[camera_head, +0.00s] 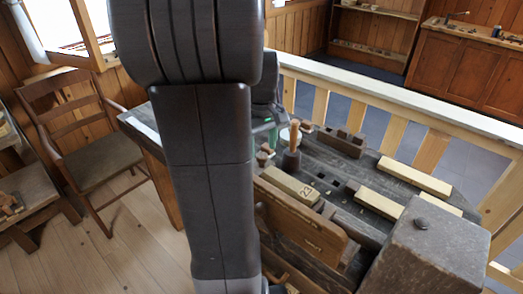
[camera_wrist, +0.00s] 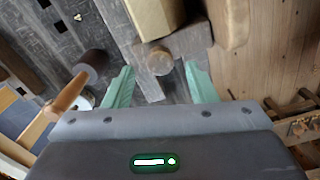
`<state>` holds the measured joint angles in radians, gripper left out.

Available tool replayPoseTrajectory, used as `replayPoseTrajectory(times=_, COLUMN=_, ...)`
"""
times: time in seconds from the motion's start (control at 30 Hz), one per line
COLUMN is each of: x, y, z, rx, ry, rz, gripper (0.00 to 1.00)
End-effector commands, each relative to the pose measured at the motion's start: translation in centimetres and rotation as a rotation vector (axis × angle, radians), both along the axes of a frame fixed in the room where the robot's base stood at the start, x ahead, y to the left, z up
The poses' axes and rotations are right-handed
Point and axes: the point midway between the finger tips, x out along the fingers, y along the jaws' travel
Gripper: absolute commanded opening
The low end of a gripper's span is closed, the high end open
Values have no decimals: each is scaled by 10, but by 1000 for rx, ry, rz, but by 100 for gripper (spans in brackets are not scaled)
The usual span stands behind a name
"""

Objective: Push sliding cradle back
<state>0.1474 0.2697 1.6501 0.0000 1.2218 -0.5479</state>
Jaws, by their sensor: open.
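In the wrist view my gripper (camera_wrist: 159,67) is open, its two green fingers spread apart with nothing held. A round wooden end (camera_wrist: 160,61) lies between and just beyond the fingertips, on a grey-brown wooden piece (camera_wrist: 189,41) that may be the sliding cradle; I cannot tell for sure. No clear contact shows. In the head view my arm hides much of the gripper; a green finger (camera_head: 272,130) shows beside it, above the near left end of the dark bench (camera_head: 325,170). A small round wooden end (camera_head: 262,157) shows below it.
A mallet-like tool with a dark head (camera_head: 291,162) and wooden handle stands close right of the gripper; it is left of the fingers in the wrist view (camera_wrist: 92,65). A block marked 23 (camera_head: 290,187) lies nearby. A chair (camera_head: 85,150) stands at left. A pale railing (camera_head: 400,98) runs behind.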

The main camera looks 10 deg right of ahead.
Motion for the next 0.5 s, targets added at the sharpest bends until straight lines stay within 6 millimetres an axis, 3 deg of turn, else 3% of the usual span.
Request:
replayPoseTrajectory(times=0.2, x=0, y=0, z=-22, rx=1, ry=1, rz=0, gripper=52)
replayPoseTrajectory(times=0.5, x=0, y=0, z=-24, rx=0, ry=0, rz=0, gripper=52)
